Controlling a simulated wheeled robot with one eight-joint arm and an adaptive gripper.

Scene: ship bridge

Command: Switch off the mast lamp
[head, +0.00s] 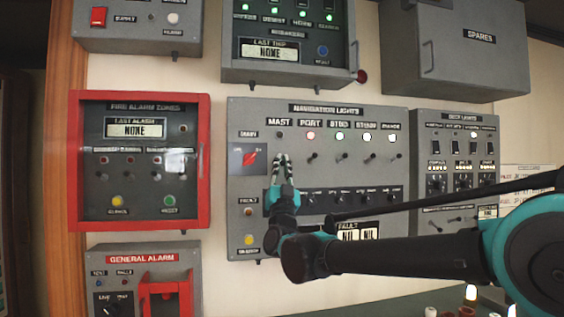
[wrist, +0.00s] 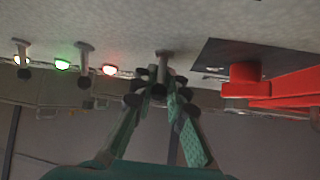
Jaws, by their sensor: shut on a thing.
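The grey navigation lights panel (head: 318,103) is at the middle of the head view. Its mast lamp (head: 280,135) is dark, under the MAST label. My gripper (head: 281,158) is in front of the panel, just below that lamp. In the wrist view its fingers (wrist: 154,88) are closed at the mast switch (wrist: 163,57), a small lever standing out from the panel. The fingers hide most of this switch in the head view, so I cannot tell which way it is tilted.
The port switch (head: 313,156) stands right of my gripper, under a lit red port lamp (head: 311,136). Further lit lamps and switches follow to the right. The red main rotary handle (head: 250,158) is close on the left; it also shows in the wrist view (wrist: 246,82).

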